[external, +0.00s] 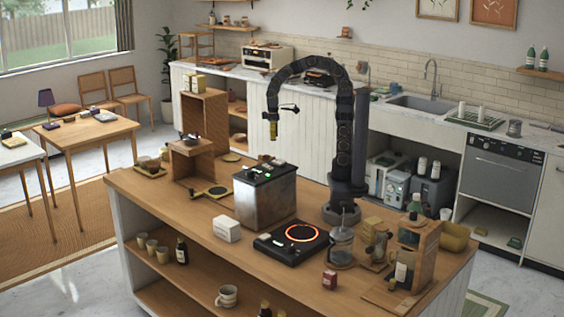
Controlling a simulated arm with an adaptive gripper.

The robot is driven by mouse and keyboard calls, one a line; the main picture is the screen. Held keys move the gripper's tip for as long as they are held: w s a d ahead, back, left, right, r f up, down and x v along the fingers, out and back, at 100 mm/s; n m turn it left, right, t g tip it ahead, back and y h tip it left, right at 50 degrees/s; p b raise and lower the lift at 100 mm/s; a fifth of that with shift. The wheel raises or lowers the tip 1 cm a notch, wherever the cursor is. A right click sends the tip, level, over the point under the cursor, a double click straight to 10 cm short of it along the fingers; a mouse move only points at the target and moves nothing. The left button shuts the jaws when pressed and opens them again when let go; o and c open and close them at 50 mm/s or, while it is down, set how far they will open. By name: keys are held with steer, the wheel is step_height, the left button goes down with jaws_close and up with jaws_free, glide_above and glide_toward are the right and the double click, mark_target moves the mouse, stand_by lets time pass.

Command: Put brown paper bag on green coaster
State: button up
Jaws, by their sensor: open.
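My gripper (273,131) hangs in the air at the end of my arched arm, above and behind the metal box on the wooden counter. It is open, and nothing shows between its small fingers. I cannot pick out the brown paper bag with certainty. A tan, rounded object (455,237) lies at the right end of the counter, far from my gripper, but its kind is unclear. I cannot pick out the green coaster for sure either.
The metal box (265,198) stands mid-counter, with a glowing hot plate (293,240) to its right. A white box (227,229) lies in front. A wooden shelf unit (205,130) rises at left. A glass press (342,245) and a wooden stand (418,250) crowd the right.

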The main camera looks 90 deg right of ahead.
steer(key=s+a, duration=0.5)
steer(key=s, duration=0.3)
steer(key=s+a+n+g, duration=0.1)
steer(key=s+a, duration=0.5)
steer(key=s, duration=0.2)
steer(key=shift+a+f+n, duration=0.15)
steer(key=shift+a+n, duration=0.05)
steer(key=shift+n, duration=0.1)
